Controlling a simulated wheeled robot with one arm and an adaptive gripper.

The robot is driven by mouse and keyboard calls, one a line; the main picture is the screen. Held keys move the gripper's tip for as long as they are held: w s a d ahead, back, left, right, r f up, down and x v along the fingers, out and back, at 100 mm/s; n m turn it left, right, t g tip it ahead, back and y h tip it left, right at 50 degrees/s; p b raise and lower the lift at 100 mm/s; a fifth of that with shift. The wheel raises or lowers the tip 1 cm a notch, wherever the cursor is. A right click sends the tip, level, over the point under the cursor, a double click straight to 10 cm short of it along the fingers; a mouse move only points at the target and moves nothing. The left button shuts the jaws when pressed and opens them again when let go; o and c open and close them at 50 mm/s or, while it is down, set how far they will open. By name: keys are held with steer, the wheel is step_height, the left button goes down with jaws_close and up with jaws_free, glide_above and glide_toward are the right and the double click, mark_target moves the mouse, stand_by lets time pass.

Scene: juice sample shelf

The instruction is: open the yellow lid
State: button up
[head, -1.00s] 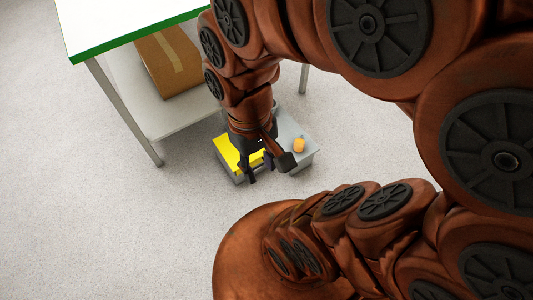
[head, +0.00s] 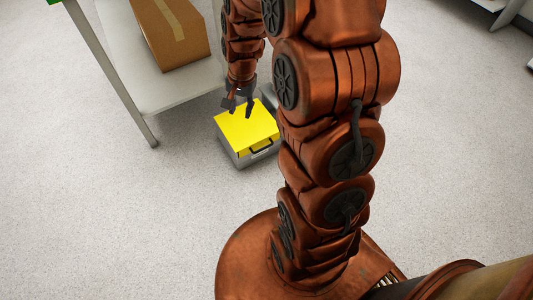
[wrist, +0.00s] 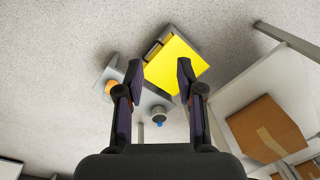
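The yellow lid (head: 247,126) sits on top of a grey box (head: 236,156) on the floor, with a dark handle (head: 262,149) on its near side. I cannot tell whether the lid is fully down. The lid also shows in the wrist view (wrist: 173,65). My gripper (head: 240,106) is at the lid's far edge in the head view, above or near it. In the wrist view my gripper (wrist: 160,67) is open, its fingers apart with nothing between them. Contact with the lid cannot be told.
An orange round thing (wrist: 111,88) rests on a grey surface beside the lid. A blue-tipped grey thing (wrist: 158,117) is near it. A shelf table (head: 150,90) holding a cardboard box (head: 173,38) stands at left. Floor in front of the box is clear.

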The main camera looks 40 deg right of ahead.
steer(key=w+d+f+m+b, duration=0.2)
steer(key=w+d+f+b, duration=0.15)
steer(key=f, duration=0.55)
steer(key=w+d+f+m+b, duration=0.2)
steer(key=d+f+b, duration=0.2)
steer(key=f, duration=0.5)
steer(key=m+t+h+b, duration=0.1)
steer(key=m+t+b, duration=0.1)
steer(key=m+b, duration=0.5)
glide_toward(266, 147)
steer(key=n+b, duration=0.2)
steer(key=b+x, duration=0.2)
steer(key=x, duration=0.6)
steer(key=shift+b, duration=0.35)
steer(key=shift+d, duration=0.1)
steer(key=shift+c, duration=0.4)
jaws_close()
